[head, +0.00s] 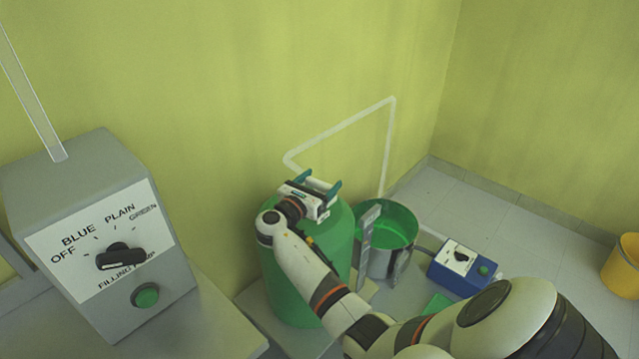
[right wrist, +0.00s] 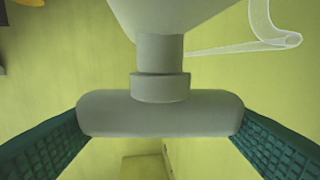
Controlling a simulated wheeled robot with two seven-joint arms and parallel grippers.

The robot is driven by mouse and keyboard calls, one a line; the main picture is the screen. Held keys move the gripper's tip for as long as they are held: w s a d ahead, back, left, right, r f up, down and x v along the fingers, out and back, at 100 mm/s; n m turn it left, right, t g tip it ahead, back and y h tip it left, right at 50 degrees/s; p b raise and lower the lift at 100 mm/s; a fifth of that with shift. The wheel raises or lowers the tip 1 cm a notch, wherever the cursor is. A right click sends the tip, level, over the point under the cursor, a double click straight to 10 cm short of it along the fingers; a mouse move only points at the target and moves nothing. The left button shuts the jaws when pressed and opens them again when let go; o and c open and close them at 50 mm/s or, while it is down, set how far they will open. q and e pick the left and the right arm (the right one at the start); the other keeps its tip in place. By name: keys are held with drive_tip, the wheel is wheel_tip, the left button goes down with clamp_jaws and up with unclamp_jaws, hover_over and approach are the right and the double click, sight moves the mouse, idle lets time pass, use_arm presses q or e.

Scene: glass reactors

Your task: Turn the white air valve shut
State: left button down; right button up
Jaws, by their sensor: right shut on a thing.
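The white air valve (right wrist: 160,115) shows large in the right wrist view as a pale T-shaped handle with a short stem above its crossbar. The crossbar lies level across that picture. My right gripper (head: 323,187) is above the green tank (head: 335,250) in the head view, and its teal fingers (right wrist: 160,132) stand at both ends of the crossbar. It is shut on the handle, one finger against each end. In the head view the valve is hidden by my gripper. My left gripper is not in view.
A grey filling pump box (head: 100,230) with a black knob stands at the left. A metal pot (head: 375,258) with green inside and a blue control box (head: 460,262) are right of the tank. A white pipe (head: 345,124) runs along the wall. A yellow bucket (head: 625,268) stands far right.

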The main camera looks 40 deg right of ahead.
drive_tip(key=shift+g, duration=0.5)
drive_tip(key=o, duration=1)
drive_tip(key=a, duration=0.4)
drive_tip(key=s+a, duration=0.1)
drive_tip(key=a, duration=0.3)
drive_tip(key=s+a, duration=0.1)
drive_tip(key=a, duration=0.2)
drive_tip(key=shift+s+a+b, duration=0.2)
drive_tip(key=shift+a+b, duration=0.1)
drive_tip(key=shift+a, duration=0.1)
drive_tip(key=shift+c, duration=0.5)
